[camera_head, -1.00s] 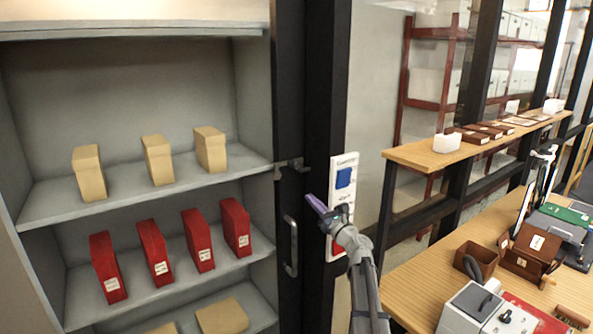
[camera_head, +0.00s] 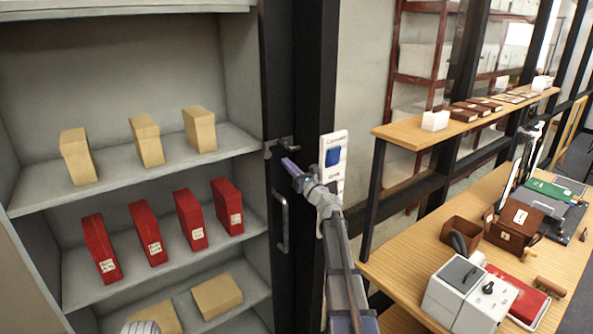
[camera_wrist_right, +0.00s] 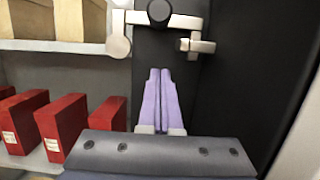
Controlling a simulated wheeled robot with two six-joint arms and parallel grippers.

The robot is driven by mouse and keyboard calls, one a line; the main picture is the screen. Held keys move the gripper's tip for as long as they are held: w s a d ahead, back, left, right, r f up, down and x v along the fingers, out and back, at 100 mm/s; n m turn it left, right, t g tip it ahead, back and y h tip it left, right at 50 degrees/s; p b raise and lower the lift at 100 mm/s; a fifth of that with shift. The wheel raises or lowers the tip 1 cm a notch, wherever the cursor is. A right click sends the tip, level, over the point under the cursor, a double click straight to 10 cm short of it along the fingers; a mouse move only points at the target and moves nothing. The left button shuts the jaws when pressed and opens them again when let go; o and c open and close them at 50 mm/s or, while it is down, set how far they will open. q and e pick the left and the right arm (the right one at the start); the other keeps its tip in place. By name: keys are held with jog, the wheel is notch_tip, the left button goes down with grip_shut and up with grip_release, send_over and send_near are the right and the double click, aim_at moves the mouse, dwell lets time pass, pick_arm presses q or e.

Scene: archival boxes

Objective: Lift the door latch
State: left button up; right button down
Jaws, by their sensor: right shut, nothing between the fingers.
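The door latch (camera_head: 279,146) is a small grey metal fitting on the black door frame, at the edge of the grey shelf cabinet. In the right wrist view the latch (camera_wrist_right: 163,20) has a horizontal bar with a dark round pivot and brackets at both sides. My right gripper (camera_head: 291,167) has purple fingers, shut and empty, just below the latch in the head view. In the right wrist view the right gripper (camera_wrist_right: 160,88) points up toward the latch, with a visible gap below it.
A vertical door handle (camera_head: 282,222) is below the latch. A white panel with a blue square (camera_head: 333,157) is right of the frame. Shelves hold tan boxes (camera_head: 147,142) and red boxes (camera_head: 147,233). A wooden desk (camera_head: 400,270) with several items stands at the right.

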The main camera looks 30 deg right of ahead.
aim_at(280, 147)
jog(key=shift+r+p+x, duration=0.25)
jog(key=shift+p+x, duration=0.1)
jog(key=shift+x, duration=0.8)
jog(key=shift+s+r+p, duration=0.15)
jog(key=shift+r+p, duration=0.45)
jog(key=shift+p, duration=0.05)
jog(key=shift+s+r+p, duration=0.15)
jog(key=shift+r+p, duration=0.85)
jog(key=shift+r, duration=0.05)
jog(key=shift+r, duration=0.15)
